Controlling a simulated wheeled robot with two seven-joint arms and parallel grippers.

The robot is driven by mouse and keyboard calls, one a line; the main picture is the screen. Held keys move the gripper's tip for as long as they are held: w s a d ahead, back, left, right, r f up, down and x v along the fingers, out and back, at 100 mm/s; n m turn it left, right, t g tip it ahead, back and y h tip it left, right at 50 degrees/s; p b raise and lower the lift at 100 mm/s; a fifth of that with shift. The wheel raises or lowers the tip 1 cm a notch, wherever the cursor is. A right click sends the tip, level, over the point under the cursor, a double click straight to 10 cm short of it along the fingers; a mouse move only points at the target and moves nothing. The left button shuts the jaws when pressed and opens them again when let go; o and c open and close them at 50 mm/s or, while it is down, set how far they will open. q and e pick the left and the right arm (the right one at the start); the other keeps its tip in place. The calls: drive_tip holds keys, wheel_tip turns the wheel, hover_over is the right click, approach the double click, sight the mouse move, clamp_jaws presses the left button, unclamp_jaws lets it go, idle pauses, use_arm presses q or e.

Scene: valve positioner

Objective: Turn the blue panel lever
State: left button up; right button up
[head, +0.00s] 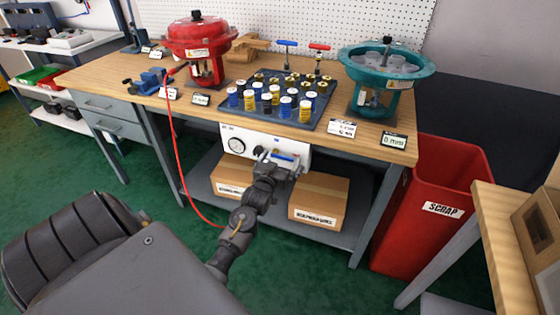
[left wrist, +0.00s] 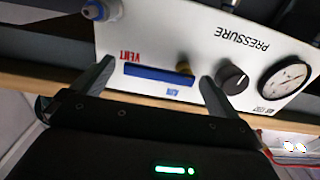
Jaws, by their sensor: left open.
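The blue panel lever (left wrist: 158,74) is a flat blue bar on a white control panel (left wrist: 225,45) under the bench front. In the left wrist view it lies roughly parallel to the panel's edge, near the VENT and AIR labels. The lever also shows in the head view (head: 285,157), partly beside my gripper. My left gripper (left wrist: 155,85) is open, with one finger near each end of the lever. I cannot tell whether either finger touches it. In the head view my left gripper (head: 276,165) is in front of the panel. My right gripper is not in view.
The panel also carries a black knob (left wrist: 232,79) and a gauge (left wrist: 284,83). The wooden bench (head: 130,70) above holds a red actuator (head: 198,45), a teal actuator (head: 385,70) and a tray of fittings. A red hose (head: 180,160) hangs left of my arm. Cardboard boxes (head: 318,195) sit below.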

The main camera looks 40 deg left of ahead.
use_arm(q)
drive_tip(key=shift+c, duration=0.3)
drive_tip(key=c, duration=1.3)
